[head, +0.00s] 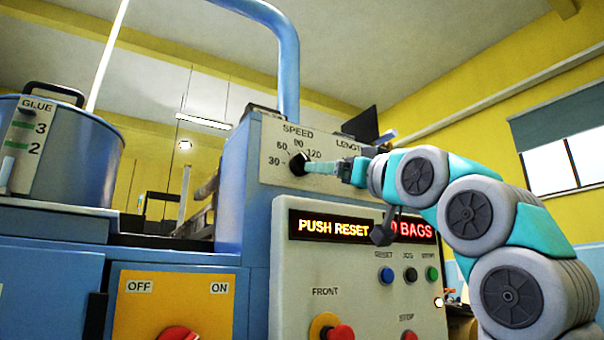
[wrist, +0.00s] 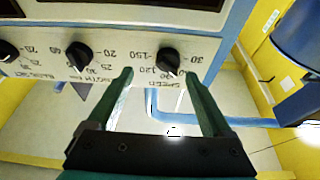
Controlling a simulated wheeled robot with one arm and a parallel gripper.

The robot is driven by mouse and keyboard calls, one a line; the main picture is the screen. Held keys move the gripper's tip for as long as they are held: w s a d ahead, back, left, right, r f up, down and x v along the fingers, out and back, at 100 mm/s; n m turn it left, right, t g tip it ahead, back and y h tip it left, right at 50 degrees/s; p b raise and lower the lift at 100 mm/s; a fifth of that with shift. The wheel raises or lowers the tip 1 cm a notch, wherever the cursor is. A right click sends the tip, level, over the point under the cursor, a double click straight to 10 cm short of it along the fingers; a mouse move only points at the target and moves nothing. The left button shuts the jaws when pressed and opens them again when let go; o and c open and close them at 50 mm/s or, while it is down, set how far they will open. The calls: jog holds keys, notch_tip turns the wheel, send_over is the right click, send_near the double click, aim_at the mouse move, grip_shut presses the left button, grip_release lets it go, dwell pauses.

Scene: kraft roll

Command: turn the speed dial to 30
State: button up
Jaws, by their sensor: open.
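The speed dial (head: 297,164) is a black knob on the cream upper panel, under the word SPEED, with 30, 60, 90 and 120 around it. In the wrist view the panel is upside down and the speed dial (wrist: 168,60) shows just past the fingertips, nearer the right one. I cannot tell for sure which number its pointer faces. My gripper (head: 310,168) is at the dial's right side in the head view. In the wrist view my gripper (wrist: 158,76) is open, with nothing between its fingers; contact with the dial cannot be made out.
The length dial (wrist: 80,57) and another knob (wrist: 8,50) sit along the same panel. Below are a lit display (head: 335,229) reading PUSH RESET, a blue reset button (head: 386,275) and red stop knobs. A blue glue pot (head: 70,150) stands at left.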

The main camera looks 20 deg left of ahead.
aim_at(303, 164)
jog(key=shift+n+y, duration=0.3)
jog(key=shift+y, duration=0.1)
jog(key=shift+s+a+p+x, duration=0.15)
jog(key=shift+p+x, duration=0.3)
jog(key=shift+x, duration=0.85)
jog(key=shift+s+a+p+x, duration=0.15)
jog(key=shift+p+x, duration=0.35)
jog(key=shift+x, duration=0.75)
jog(key=shift+s+a+p+x, duration=0.15)
jog(key=shift+p+x, duration=0.3)
jog(key=shift+x, duration=0.85)
jog(key=shift+d+r, duration=0.1)
grip_shut()
